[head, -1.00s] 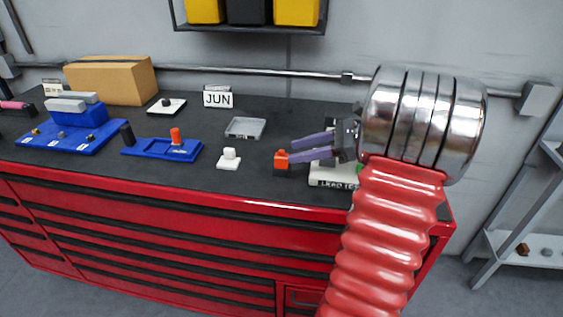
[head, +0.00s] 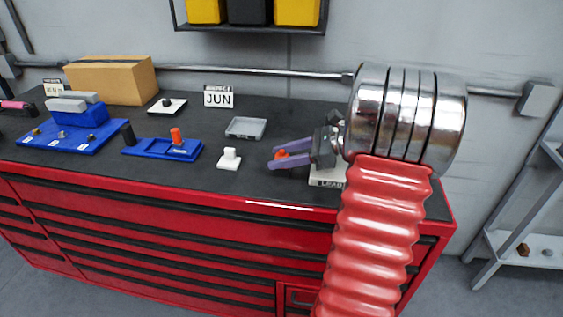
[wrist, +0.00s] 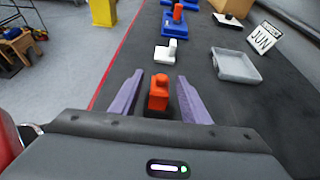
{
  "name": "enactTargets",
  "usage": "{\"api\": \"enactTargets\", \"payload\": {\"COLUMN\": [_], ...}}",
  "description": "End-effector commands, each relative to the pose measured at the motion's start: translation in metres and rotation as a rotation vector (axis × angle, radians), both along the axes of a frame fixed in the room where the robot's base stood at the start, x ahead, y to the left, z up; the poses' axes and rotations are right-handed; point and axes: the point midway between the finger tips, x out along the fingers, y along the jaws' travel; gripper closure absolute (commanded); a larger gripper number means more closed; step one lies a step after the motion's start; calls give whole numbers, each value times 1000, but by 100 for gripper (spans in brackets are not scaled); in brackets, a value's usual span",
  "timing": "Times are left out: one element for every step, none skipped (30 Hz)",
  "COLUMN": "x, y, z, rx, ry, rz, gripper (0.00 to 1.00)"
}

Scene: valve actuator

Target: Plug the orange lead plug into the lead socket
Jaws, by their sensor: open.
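An orange plug (head: 282,154) with a dark lower part is on the black bench top near its front edge. It also shows in the wrist view (wrist: 158,93). My gripper (head: 278,156) is open, its two purple fingers on either side of the plug. In the wrist view the gripper (wrist: 160,76) has a visible gap at the left finger; contact on the right is hard to judge. A white box with a partly hidden "LEAD" label (head: 327,182) is under and behind my gripper. I cannot make out its socket.
A small white block (head: 229,159) stands left of the plug. Beyond it is a blue base with an orange peg (head: 176,138). A grey tray (head: 246,128) and a "JUN" sign (head: 218,97) are farther back. Bare bench lies between them.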

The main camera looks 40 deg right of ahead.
Motion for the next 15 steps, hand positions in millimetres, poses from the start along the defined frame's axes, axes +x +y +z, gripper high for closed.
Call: {"api": "enactTargets", "payload": {"x": [0, 0, 0, 0, 0, 0, 0, 0, 0, 0, 0, 0, 0, 0, 0], "y": [0, 0, 0, 0, 0, 0, 0, 0, 0, 0, 0, 0, 0, 0, 0], "z": [0, 0, 0, 0, 0, 0, 0, 0, 0, 0, 0, 0, 0, 0, 0], "rx": [0, 0, 0, 0, 0, 0, 0, 0, 0, 0, 0, 0, 0, 0, 0], "ry": [0, 0, 0, 0, 0, 0, 0, 0, 0, 0, 0, 0, 0, 0, 0], "rz": [0, 0, 0, 0, 0, 0, 0, 0, 0, 0, 0, 0, 0, 0, 0], "gripper": [58, 58, 58, 58, 58, 58, 58, 58, 58, 58, 58, 58, 58, 58, 58]}}
